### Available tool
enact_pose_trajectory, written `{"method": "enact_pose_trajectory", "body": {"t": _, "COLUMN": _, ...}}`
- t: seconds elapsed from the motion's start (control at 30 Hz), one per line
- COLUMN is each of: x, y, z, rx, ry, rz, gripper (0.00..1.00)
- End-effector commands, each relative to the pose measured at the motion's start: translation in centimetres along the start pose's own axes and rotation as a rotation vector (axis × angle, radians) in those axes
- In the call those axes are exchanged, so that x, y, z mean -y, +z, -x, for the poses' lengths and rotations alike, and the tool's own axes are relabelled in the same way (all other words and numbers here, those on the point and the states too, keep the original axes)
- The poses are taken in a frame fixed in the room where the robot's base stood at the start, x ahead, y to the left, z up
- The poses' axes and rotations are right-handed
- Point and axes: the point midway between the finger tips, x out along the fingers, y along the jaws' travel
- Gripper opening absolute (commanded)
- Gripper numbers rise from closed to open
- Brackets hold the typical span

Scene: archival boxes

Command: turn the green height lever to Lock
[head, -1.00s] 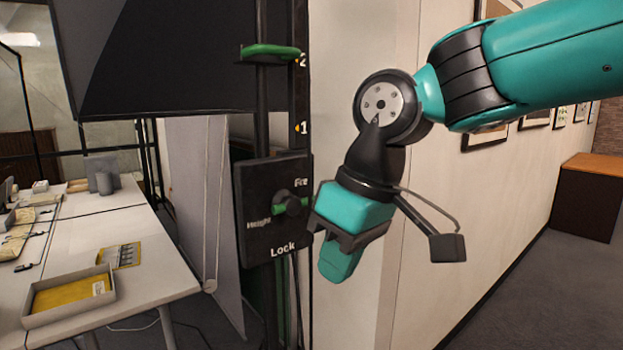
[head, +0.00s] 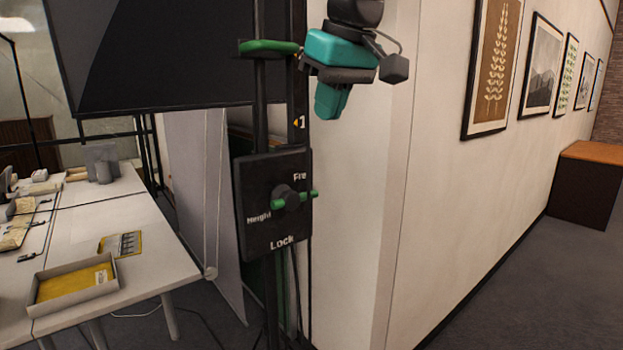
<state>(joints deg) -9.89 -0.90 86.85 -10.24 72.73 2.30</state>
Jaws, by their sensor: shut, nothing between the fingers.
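The green height lever (head: 308,195) is a short bar through a dark round knob on a black panel (head: 262,232). It lies nearly level, its right end past the panel's right edge. "Fre" is printed above right, "Height" at left and "Lock" below; the lever does not point down at "Lock". My gripper (head: 327,110), teal and black, is shut and empty. It hangs above and right of the panel, beside the upright, apart from the lever.
A second green handle (head: 268,47) sits higher on the black upright, close left of my gripper. A dark screen (head: 150,60) fills the upper left. A white table with a tray (head: 75,285) stands left. A white wall with framed pictures (head: 493,65) runs along the right.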

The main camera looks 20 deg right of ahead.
Motion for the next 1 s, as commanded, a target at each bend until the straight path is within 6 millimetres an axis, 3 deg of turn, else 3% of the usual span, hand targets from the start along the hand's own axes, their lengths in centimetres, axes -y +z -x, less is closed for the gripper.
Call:
{"method": "enact_pose_trajectory", "body": {"t": 0.4, "x": 0.0, "y": 0.0, "z": -8.3, "rx": 0.007, "ry": 0.0, "rz": 0.001, "gripper": 0.0}}
{"method": "enact_pose_trajectory", "body": {"t": 0.6, "x": 0.0, "y": 0.5, "z": -11.4, "rx": 0.005, "ry": 0.0, "rz": 0.001, "gripper": 0.0}}
{"method": "enact_pose_trajectory", "body": {"t": 0.8, "x": 0.0, "y": 0.7, "z": -12.8, "rx": 0.002, "ry": 0.001, "rz": 0.0, "gripper": 0.0}}
{"method": "enact_pose_trajectory", "body": {"t": 1.0, "x": 0.0, "y": 0.8, "z": -13.0, "rx": 0.001, "ry": 0.001, "rz": 0.001, "gripper": 0.0}}
